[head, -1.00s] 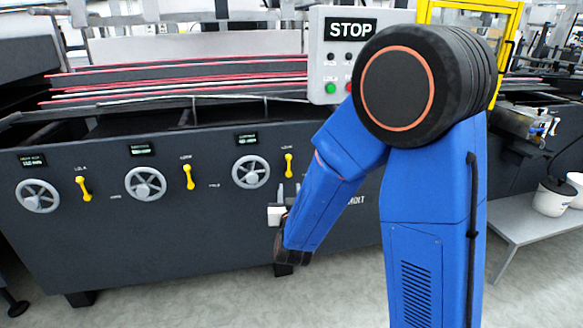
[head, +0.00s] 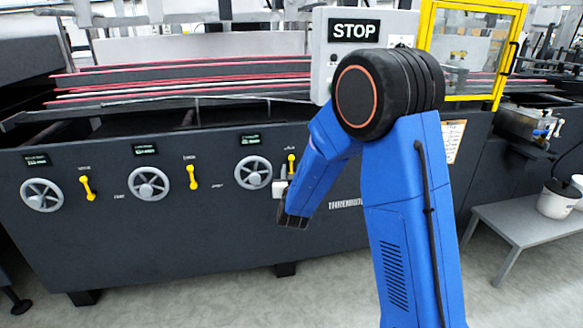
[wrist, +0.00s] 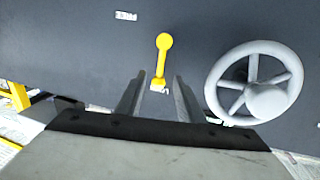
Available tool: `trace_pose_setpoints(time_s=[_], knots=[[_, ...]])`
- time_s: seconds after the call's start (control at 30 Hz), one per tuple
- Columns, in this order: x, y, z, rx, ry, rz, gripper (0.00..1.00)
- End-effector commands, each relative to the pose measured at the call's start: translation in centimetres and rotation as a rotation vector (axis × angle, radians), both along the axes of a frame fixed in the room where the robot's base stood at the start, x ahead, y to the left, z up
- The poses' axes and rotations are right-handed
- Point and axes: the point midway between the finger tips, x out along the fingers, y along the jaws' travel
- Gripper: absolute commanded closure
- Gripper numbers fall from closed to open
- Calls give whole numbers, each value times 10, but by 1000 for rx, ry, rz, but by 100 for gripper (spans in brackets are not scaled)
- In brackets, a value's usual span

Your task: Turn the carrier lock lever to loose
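Three yellow levers sit on the dark machine front in the head view: the left lever (head: 88,188), the middle lever (head: 191,177) and the right lever (head: 291,164). Their small labels are too blurred to read, so I cannot tell which is named carrier lock. My gripper (head: 283,180) is at the right lever, its fingers up by the lever's lower end. In the wrist view, my gripper (wrist: 160,88) is open and empty. A yellow lever (wrist: 162,58) stands nearly upright just beyond the fingertips, its narrow end between them in the picture; contact cannot be told.
A grey handwheel (wrist: 254,84) is close beside the lever; in the head view this handwheel (head: 253,172) is left of it. A STOP panel (head: 355,32) and a yellow guard frame (head: 425,45) stand above. A low table (head: 520,226) with a white bucket (head: 556,200) is at right.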

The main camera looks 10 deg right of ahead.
Motion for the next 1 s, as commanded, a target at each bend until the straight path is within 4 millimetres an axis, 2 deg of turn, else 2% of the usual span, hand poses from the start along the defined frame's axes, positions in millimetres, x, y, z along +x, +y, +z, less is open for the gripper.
trace_pose_setpoints(time_s=[0.1, 0.23, 0.63, 0.67, 0.7, 0.8, 1.0], knots=[[16, -4, 0, 0, -1, -1, 66], [28, -6, 0, 0, 0, -1, 66], [34, -7, 0, 0, 0, 0, 66], [34, -7, 0, 0, 0, 0, 70], [34, -7, 0, 0, 0, 0, 80], [34, -7, 0, 0, 0, 0, 100], [33, -7, 0, 2, 1, 0, 100]])
